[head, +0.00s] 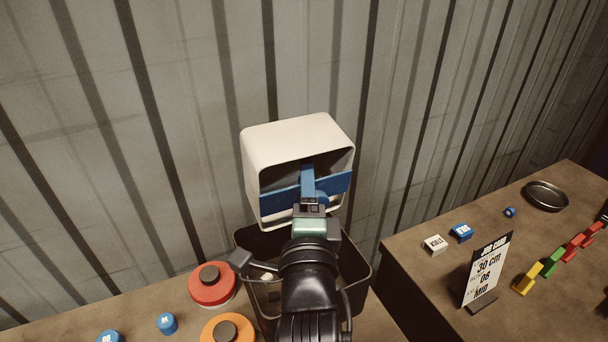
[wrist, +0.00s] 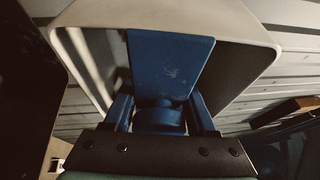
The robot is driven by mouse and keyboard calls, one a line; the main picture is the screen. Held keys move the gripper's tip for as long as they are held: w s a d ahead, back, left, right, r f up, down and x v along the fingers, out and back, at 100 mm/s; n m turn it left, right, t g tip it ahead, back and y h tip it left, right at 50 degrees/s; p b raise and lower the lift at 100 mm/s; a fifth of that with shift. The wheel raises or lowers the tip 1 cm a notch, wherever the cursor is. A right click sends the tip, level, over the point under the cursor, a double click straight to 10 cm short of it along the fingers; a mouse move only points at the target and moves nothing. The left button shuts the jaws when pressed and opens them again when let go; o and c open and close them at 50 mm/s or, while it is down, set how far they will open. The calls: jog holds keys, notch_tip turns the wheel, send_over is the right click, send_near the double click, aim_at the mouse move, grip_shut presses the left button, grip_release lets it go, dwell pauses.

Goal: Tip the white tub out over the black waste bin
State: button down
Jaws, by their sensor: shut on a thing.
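The white tub (head: 293,137) is tilted on its side above the black waste bin (head: 357,264), its open mouth facing toward me in the head view. A blue handle piece (head: 335,183) spans the tub's opening. My gripper (head: 309,203) is shut on this blue handle and holds the tub up. In the wrist view the tub's rim (wrist: 262,37) frames the blue handle (wrist: 168,65), with the gripper fingers (wrist: 163,116) on both sides of its lower part. A small pale thing (head: 267,277) shows in the bin. My arm hides much of the bin, and the tub's inside is dark.
Red (head: 212,284) and orange (head: 228,330) discs and blue caps (head: 167,323) lie on the left bench. The right bench (head: 410,245) holds a job card (head: 487,270), small blocks, coloured pieces and a black dish (head: 545,196). A corrugated wall stands close behind.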

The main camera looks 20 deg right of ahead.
aim_at(295, 142)
jog(key=w+d+g+p, duration=0.1)
jog(key=d+g+p, duration=0.1)
jog(key=w+d+g+p, duration=0.3)
jog(key=d+g+p, duration=0.1)
jog(key=p, duration=0.1)
jog(key=shift+w+d+f, duration=0.1)
jog(key=shift+w+d, duration=0.05)
jog(key=shift+d+n+g+p, duration=0.3)
jog(key=shift+n+g+p, duration=0.3)
jog(key=shift+g, duration=0.3)
jog(key=s+a+r+n+g+p, duration=0.1)
jog(key=a+g+p, duration=0.1)
jog(key=g+p, duration=0.1)
jog(key=s+a+r+n+g+y+p, duration=0.1)
jog(key=s+a+r+g+p, duration=0.1)
jog(key=g+p, duration=0.1)
jog(key=s+a+r+n+g+y+p, duration=0.1)
jog(key=a+n+g+p, duration=0.1)
jog(key=a+g+p, duration=0.1)
jog(key=shift+s+r+g+p, duration=0.15)
jog(key=shift+s+g+p, duration=0.1)
jog(key=shift+g+p, duration=0.25)
jog(key=shift+s+a+r, duration=0.1)
jog(key=shift+s+a, duration=0.15)
jog(key=shift+a, duration=0.05)
